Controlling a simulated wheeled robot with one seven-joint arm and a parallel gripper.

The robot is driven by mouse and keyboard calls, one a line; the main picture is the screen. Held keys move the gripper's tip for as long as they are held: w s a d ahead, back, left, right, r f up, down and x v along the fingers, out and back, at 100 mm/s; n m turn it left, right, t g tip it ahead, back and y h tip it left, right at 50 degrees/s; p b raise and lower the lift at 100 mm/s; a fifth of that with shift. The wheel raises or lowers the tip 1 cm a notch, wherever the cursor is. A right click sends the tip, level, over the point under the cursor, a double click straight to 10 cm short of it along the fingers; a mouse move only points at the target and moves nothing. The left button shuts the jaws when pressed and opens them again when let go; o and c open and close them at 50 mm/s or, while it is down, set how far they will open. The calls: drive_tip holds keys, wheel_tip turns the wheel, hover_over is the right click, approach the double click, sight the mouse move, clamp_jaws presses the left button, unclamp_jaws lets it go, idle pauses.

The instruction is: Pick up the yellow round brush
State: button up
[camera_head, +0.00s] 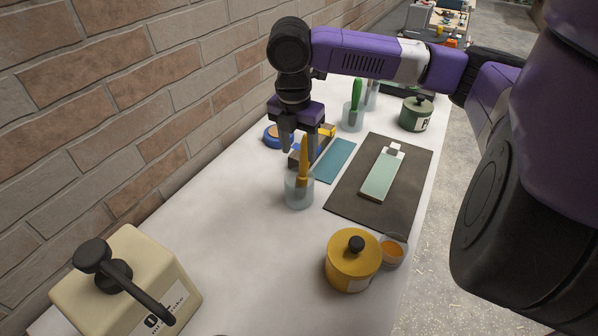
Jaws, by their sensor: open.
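A yellow brush (303,168) stands upright in a clear glass jar (299,193) on the white counter, its yellow upper part rising above the rim. My gripper (299,153) points down at the brush's upper part. Its jaws are open, and one finger shows on each side of the brush in the picture. I cannot tell whether the brush is between the fingers or in front of them. The brush's lower end is blurred by the glass.
A blue round container (272,137) and a teal strip (336,161) lie close to my gripper. A green brush (356,95) stands behind. A dark mat (408,185), yellow pot (352,262), green pot (416,115) and cream box (125,275) occupy the counter. A brick wall (130,80) borders the left.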

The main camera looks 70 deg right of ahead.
sight(303, 174)
drive_tip(key=shift+s+d+f+p, duration=0.15)
drive_tip(key=shift+f+p, duration=0.1)
drive_tip(key=shift+f, duration=0.95)
drive_tip(key=shift+w+d+f+p, duration=0.1)
drive_tip(key=shift+f+p, duration=0.1)
drive_tip(key=shift+f, duration=0.95)
drive_tip(key=shift+f, duration=0.25)
clamp_jaws()
drive_tip(key=shift+s, duration=0.1)
drive_tip(key=shift+s+d, duration=0.1)
